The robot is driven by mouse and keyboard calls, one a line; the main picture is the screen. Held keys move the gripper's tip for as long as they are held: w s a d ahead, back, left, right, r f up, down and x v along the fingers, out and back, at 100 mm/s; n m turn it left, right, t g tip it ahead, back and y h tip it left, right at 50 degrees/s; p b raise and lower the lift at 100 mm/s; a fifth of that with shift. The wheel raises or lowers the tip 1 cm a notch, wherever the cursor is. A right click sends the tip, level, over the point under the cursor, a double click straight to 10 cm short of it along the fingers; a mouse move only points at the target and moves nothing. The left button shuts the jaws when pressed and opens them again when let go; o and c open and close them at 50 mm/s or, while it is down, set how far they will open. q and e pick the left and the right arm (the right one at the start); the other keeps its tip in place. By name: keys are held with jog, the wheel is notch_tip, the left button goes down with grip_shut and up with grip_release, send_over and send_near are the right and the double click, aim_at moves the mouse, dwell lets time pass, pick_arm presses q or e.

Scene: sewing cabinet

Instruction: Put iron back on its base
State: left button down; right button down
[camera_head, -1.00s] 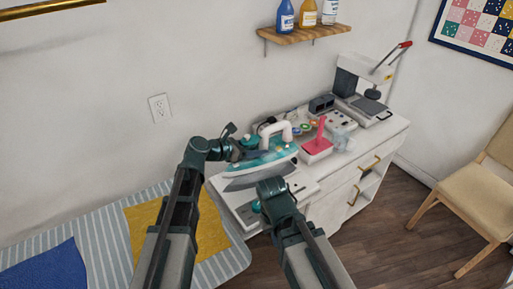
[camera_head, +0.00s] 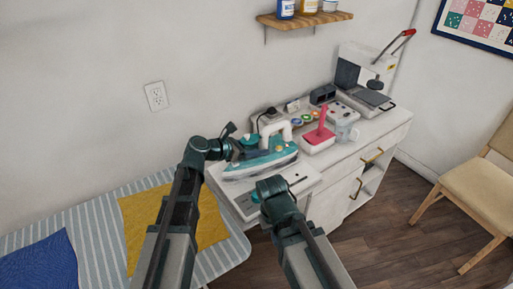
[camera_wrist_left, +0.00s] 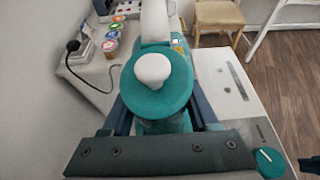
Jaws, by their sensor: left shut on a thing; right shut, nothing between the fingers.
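The teal and white iron (camera_head: 268,160) is at the cabinet's left part, over the white base (camera_head: 238,200). It looks nearly level; whether it touches the base I cannot tell. My left gripper (camera_head: 238,150) is shut on the iron's rounded teal end, which shows with its white knob between the fingers in the left wrist view (camera_wrist_left: 155,100). There the base (camera_wrist_left: 228,85) lies to the right of the iron, with a teal dial (camera_wrist_left: 269,162). My right gripper (camera_head: 266,188) is shut and empty in front of the base, partly hiding it; its fingertips are not clear.
Right of the iron stand a pink-topped tray (camera_head: 319,141), a clear mug (camera_head: 346,131) and thread spools (camera_head: 298,122). A press (camera_head: 362,85) is at the far end. A cord (camera_wrist_left: 85,80) lies left of the iron. The striped bed (camera_head: 92,230) is left.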

pick_arm(q)
jog(key=shift+f+b, duration=0.5)
jog(key=shift+c, duration=1.6)
grip_release()
jog(key=shift+o, duration=1.2)
jog(key=p+v, duration=0.5)
jog(key=v, duration=0.8)
jog(key=shift+s, duration=0.1)
jog(key=shift+s+a+r, duration=0.1)
jog(key=shift+s+a, duration=0.1)
jog(key=shift+a, duration=0.1)
